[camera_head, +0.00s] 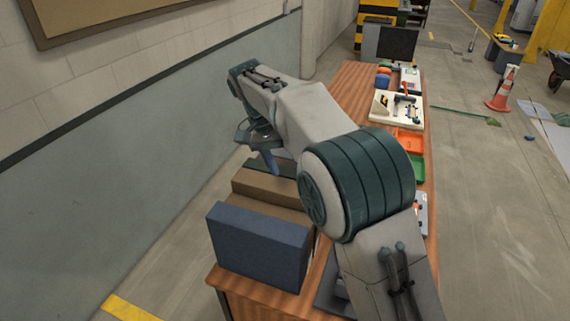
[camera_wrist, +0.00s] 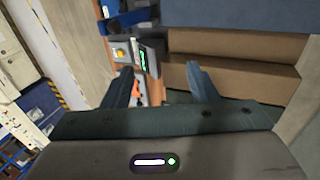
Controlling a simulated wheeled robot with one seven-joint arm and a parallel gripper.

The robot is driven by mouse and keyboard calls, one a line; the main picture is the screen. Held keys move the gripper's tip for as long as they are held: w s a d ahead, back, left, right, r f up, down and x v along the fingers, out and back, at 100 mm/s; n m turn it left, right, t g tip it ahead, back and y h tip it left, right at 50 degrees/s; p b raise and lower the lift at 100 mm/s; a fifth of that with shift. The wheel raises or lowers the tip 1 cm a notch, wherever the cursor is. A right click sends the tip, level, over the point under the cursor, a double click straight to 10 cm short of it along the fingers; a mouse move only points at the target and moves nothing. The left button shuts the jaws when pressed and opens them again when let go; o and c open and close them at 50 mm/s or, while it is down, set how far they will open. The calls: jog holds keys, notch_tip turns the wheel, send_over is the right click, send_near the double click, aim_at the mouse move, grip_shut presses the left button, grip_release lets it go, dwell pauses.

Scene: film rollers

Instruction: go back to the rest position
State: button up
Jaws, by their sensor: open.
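My gripper shows in the wrist view (camera_wrist: 165,85) with its two dark fingers spread apart and nothing between them. In the head view my gripper (camera_head: 268,158) hangs from the end of my bent arm, above the brown boxes at the left side of the wooden table. My arm stretches up from the lower right and covers part of the table. Whether the fingers touch a box is hard to tell in the head view.
The wooden table (camera_head: 350,88) carries a blue box (camera_head: 258,246), brown boxes (camera_head: 262,187), an orange tray (camera_head: 409,142), a green tray (camera_head: 417,168) and a white tool tray (camera_head: 398,110). A wall (camera_head: 120,150) stands to the left. A traffic cone (camera_head: 503,90) stands on open floor at right.

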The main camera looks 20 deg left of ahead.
dwell(0.4)
jog(key=s+d+r+y+b, duration=0.1)
jog(key=d+r+y, duration=0.1)
jog(key=d, duration=0.9)
jog(key=s+d+r+y+b, duration=0.1)
jog(key=s+d, duration=0.1)
jog(key=d, duration=0.8)
jog(key=s+d+f+t, duration=0.1)
jog(key=s+d+f, duration=0.3)
jog(key=s+d, duration=0.3)
jog(key=s+d+f+t+y+b, duration=0.1)
jog(key=s+d+f+t, duration=0.1)
jog(key=s+d, duration=0.6)
jog(key=shift+s+d+f+b, duration=0.3)
jog(key=shift+s+f, duration=0.2)
jog(key=shift+f, duration=0.4)
